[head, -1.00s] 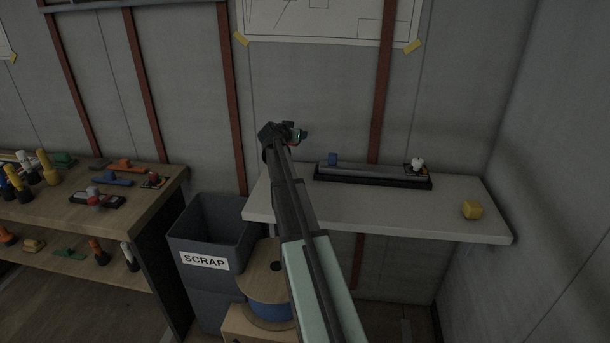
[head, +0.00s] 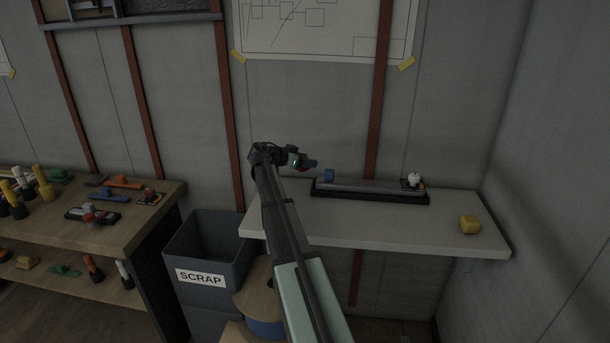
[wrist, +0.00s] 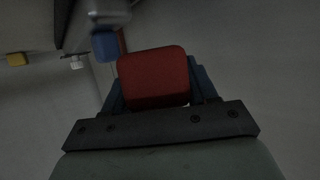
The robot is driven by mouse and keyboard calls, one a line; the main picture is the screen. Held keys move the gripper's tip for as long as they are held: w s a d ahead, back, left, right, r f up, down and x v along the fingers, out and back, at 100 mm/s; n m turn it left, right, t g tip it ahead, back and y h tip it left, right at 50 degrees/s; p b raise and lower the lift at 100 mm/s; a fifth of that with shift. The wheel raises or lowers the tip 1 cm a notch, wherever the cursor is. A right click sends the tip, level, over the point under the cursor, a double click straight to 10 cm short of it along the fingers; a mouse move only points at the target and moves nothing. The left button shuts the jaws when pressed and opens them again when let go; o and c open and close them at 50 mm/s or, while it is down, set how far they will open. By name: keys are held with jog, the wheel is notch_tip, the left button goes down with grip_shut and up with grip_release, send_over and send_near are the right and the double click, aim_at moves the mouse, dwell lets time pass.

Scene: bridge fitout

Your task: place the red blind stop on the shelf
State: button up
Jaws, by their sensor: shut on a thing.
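My gripper (head: 303,163) is in the air above the left part of the white shelf (head: 350,228), near the wall. It is shut on the red blind stop (wrist: 153,76), which fills the middle of the wrist view between the dark blue fingers.
A yellow block (head: 469,225) sits at the shelf's right. The shelf's front middle is clear. A grey scrap bin (head: 204,250) and a cable spool (head: 258,290) stand below left. A wooden bench (head: 140,215) with several coloured parts stands at the far left.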

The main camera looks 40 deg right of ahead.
notch_tip(320, 180, down, 5)
jog(key=shift+r, duration=0.1)
dwell(0.3)
jog(key=shift+s+f, duration=0.1)
jog(key=shift+f, duration=0.25)
jog(key=shift+s+f, duration=0.15)
jog(key=shift+f, duration=0.35)
jog(key=o, duration=1.1)
jog(key=shift+s, duration=0.1)
jog(key=shift+r, duration=0.65)
jog(key=v, duration=1.2)
jog(key=shift+w+r, duration=0.2)
jog(key=shift+w, duration=0.1)
